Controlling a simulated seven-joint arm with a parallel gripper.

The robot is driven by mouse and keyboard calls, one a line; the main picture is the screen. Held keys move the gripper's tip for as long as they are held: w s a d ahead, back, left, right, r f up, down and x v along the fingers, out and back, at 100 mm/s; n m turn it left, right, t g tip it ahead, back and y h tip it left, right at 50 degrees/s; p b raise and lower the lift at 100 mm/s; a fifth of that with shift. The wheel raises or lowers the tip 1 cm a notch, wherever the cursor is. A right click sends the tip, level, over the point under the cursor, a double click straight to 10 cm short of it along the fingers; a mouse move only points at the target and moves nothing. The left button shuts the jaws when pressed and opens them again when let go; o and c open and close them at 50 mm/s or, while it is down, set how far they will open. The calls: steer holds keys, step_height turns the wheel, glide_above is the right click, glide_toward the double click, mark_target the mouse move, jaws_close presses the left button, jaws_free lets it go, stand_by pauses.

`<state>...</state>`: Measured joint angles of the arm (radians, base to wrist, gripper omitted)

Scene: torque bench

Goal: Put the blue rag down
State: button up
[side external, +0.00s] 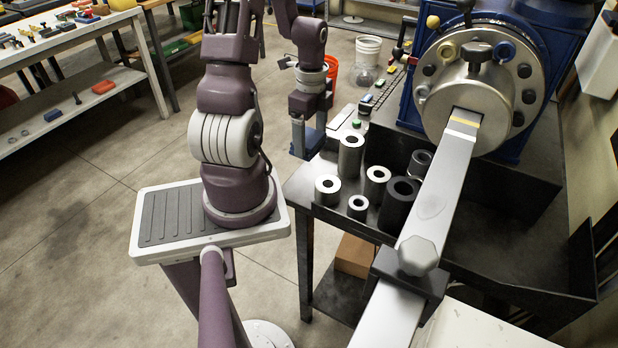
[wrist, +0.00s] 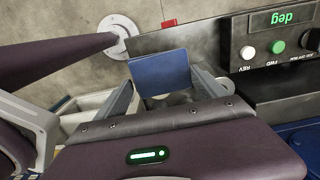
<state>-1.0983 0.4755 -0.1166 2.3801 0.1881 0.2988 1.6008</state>
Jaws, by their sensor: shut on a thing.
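My gripper (side external: 303,136) is shut on the blue rag (side external: 313,140), which hangs below the fingers as a flat blue piece. In the side view the rag appears near the back left edge of the dark bench (side external: 328,207), left of the metal cylinders. I cannot tell whether its lower edge touches anything. The wrist view shows the rag (wrist: 160,73) as a blue rectangle between the two grey fingers of my gripper (wrist: 165,92).
Several hollow cylinders (side external: 350,156) stand on the bench right of my gripper. A big machine with a round chuck (side external: 466,104) and long bar (side external: 432,205) fills the right. A control panel with a green button (wrist: 278,47) is close to my gripper.

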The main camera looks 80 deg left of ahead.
step_height(320, 180, down, 12)
steer(key=shift+w+r, duration=0.1)
stand_by(0.5)
steer(key=o, duration=1.4)
step_height(320, 180, up, 12)
steer(key=shift+w+r, duration=0.15)
steer(key=shift+r, duration=0.1)
steer(key=w+d+r+n+t+y, duration=0.2)
steer(key=w+d+r+n, duration=0.2)
steer(key=d+r, duration=0.7)
steer(key=s+d+r+n+t+h, duration=0.1)
steer(key=s+d+r+n, duration=0.1)
steer(key=s+d+r, duration=0.2)
steer(key=s+d+r+n+t+h, duration=0.1)
steer(key=s+d+r+n+t, duration=0.1)
steer(key=d+r, duration=0.3)
steer(key=s+d+n, duration=0.1)
steer(key=d, duration=0.3)
steer(key=shift+s+d+r+t, duration=0.25)
steer(key=shift+s+r+t, duration=0.05)
steer(key=shift+s+r, duration=0.05)
